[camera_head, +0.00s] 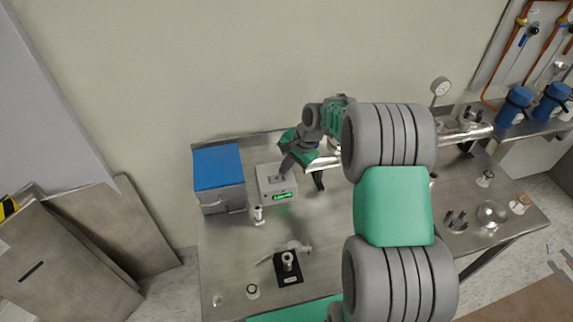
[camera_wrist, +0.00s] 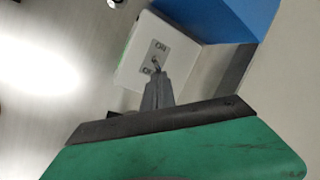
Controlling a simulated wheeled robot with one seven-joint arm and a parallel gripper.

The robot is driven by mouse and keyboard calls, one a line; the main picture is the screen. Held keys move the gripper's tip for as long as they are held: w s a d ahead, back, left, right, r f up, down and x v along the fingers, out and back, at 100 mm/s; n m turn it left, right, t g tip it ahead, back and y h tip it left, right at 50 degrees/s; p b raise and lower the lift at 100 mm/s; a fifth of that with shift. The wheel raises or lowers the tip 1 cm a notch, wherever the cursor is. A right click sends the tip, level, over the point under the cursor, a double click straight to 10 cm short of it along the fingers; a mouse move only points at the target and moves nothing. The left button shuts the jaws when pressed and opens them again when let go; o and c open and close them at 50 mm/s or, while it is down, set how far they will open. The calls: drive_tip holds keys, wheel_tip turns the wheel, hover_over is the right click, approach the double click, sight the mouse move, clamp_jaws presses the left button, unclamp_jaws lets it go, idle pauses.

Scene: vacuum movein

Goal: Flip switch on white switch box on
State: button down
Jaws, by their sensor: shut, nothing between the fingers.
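The white switch box (camera_head: 283,194) sits on the steel table, right of a blue-topped box. A green lit display shows on its front face. In the wrist view the white switch box (camera_wrist: 134,60) has a plate with a small toggle switch (camera_wrist: 156,64) and lettering at both ends of the plate. My gripper (camera_wrist: 157,79) is shut and empty, its fingertips at or just beside the toggle. I cannot tell whether they touch it. In the head view my gripper (camera_head: 279,176) reaches down over the top of the box and hides the switch.
The blue-topped box (camera_head: 219,178) stands close against the switch box's left. A small metal fitting (camera_head: 258,215) stands in front. A black-based device (camera_head: 288,268) is nearer the table's front edge. A pipe assembly and glassware occupy the right side.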

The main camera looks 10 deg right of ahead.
sight(277, 177)
drive_tip(key=shift+a+r+h+b, duration=0.15)
drive_tip(key=shift+a+h+b, duration=0.15)
drive_tip(key=shift+h+b, duration=0.35)
drive_tip(key=h+b, duration=0.1)
drive_tip(key=a+h, duration=0.1)
drive_tip(key=h, duration=0.1)
drive_tip(key=shift+a+r+n+b, duration=0.2)
drive_tip(key=shift+a+n+b, duration=0.1)
drive_tip(key=shift+b, duration=0.1)
drive_tip(key=shift+a+r+h, duration=0.1)
drive_tip(key=shift+a+h, duration=0.3)
drive_tip(key=shift+h, duration=0.45)
drive_tip(key=shift+r, duration=0.1)
drive_tip(key=shift+d, duration=0.25)
drive_tip(key=shift+r, duration=0.15)
drive_tip(key=shift+r+p, duration=0.3)
drive_tip(key=shift+r, duration=0.4)
